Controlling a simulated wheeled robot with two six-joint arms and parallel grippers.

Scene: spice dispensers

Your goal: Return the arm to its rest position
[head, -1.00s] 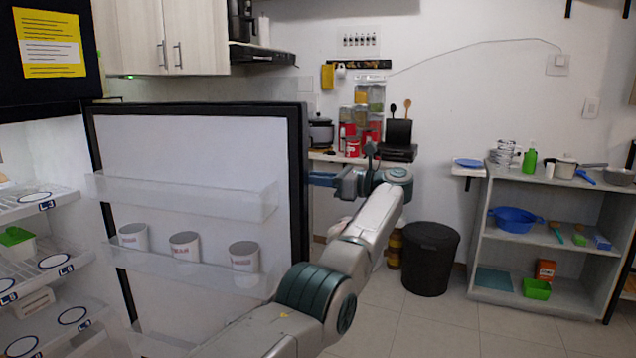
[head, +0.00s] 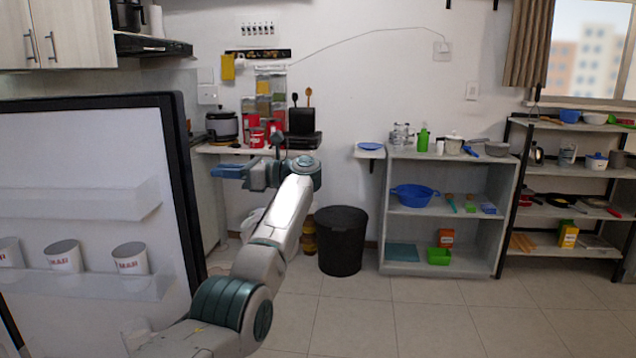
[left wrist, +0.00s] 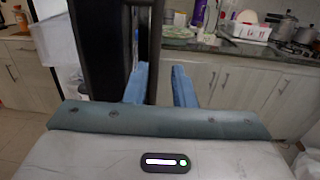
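My left arm (head: 262,262) reaches up and forward from the bottom of the head view, bent at the wrist. Its left gripper (head: 228,171) points left, raised in front of the counter area. In the left wrist view the two blue fingers of the left gripper (left wrist: 160,88) stand apart with nothing held between them. My right arm and gripper are not in view.
The open fridge door (head: 186,200) with white cans on its shelf stands just left of my arm. Its dark edge (left wrist: 105,50) is close beyond the fingers. A black bin (head: 342,240) and a grey shelf (head: 440,212) stand behind. The floor at right is clear.

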